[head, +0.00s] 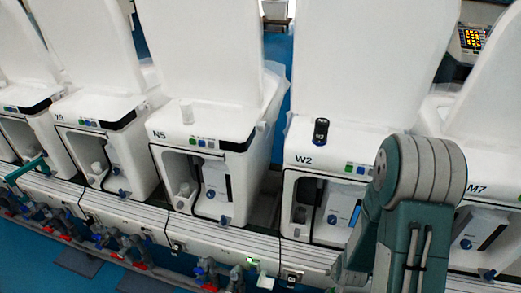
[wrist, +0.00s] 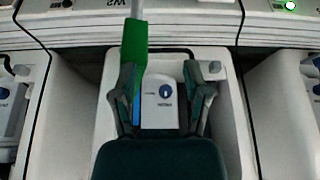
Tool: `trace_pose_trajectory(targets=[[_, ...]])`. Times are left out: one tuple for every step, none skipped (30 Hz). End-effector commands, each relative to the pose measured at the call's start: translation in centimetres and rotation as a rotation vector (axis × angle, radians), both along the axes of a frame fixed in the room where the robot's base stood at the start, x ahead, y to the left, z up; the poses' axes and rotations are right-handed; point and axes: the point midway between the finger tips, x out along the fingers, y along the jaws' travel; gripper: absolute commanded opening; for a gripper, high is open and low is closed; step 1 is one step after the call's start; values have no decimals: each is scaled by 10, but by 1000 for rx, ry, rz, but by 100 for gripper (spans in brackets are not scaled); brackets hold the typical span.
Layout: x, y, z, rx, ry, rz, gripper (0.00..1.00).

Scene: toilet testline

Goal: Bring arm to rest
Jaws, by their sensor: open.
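My arm (head: 420,180) shows at the right of the head view, a grey-green jointed link bent in front of the unit marked W2 (head: 320,160). My gripper (wrist: 160,75) shows in the wrist view, with its two dark fingers apart. A white panel with a blue knob (wrist: 166,91) shows between the fingers, inside a white recess. A green bar (wrist: 134,45) with a pale rod above it shows by the left finger; I cannot tell whether it touches. My gripper is not clearly visible in the head view.
Several white toilet units stand in a row, including N5 (head: 205,140) and M7 (head: 485,185). A grey rail (head: 130,212) runs along their front, with valves (head: 120,243) below. A dark cylinder (head: 321,131) stands on W2 and a white one (head: 187,112) on N5. The blue floor (head: 25,262) shows at lower left.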

Motion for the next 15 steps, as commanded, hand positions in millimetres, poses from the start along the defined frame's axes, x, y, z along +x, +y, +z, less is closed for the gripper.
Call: trace_pose_trajectory(targets=[[7, 2, 19, -1, -13, 9, 60], [9, 4, 29, -1, -15, 15, 60], [12, 6, 41, -1, -17, 21, 60], [13, 8, 51, 0, -18, 26, 60], [15, 10, 61, -1, -20, 31, 60], [16, 12, 74, 0, -23, 38, 60], [17, 14, 84, 0, -24, 44, 60], [17, 16, 93, 0, -26, 49, 60], [17, 18, 106, 0, -29, 55, 60], [17, 21, 116, 1, -31, 60, 60], [16, 23, 126, 0, -33, 66, 60], [14, 26, 138, 1, -35, 73, 60], [13, 28, 148, 1, -37, 77, 60], [11, 30, 157, 1, -38, 83, 60], [9, 33, 170, 0, -42, 88, 60]])
